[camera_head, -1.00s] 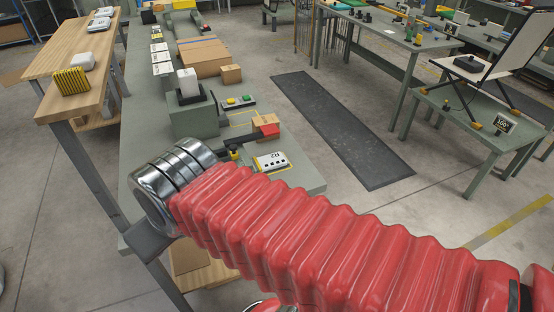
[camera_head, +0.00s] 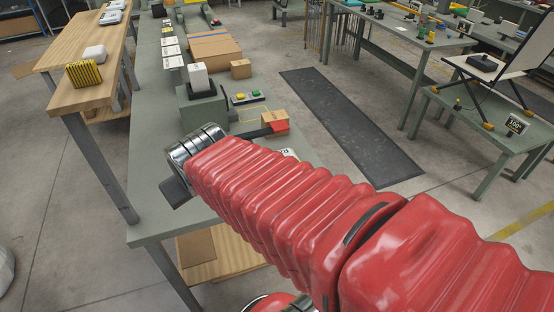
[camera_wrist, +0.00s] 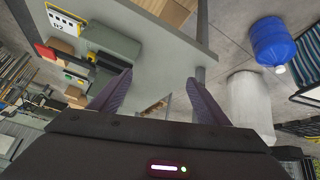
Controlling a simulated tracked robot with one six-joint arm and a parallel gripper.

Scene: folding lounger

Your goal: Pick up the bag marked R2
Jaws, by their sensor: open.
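The white bag marked R2 (camera_wrist: 62,22) lies on the grey-green bench at the upper left of the wrist view, with a yellow line beside it. In the head view only a sliver of the bag (camera_head: 289,153) shows above my red arm; the rest is hidden. My gripper (camera_wrist: 160,77) is open and empty, its two dark fingers spread apart. The bag is off to the left, not between the fingers. In the head view my silver wrist is over the near part of the bench, left of the bag, and the fingers cannot be made out.
The bench (camera_head: 158,210) also holds a cardboard box (camera_head: 275,120) beside a red-tipped part, a button box (camera_head: 246,97) and a green block with a white piece (camera_head: 198,78). A wooden table (camera_head: 85,97) stands left. A blue jug (camera_wrist: 272,42) is right in the wrist view.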

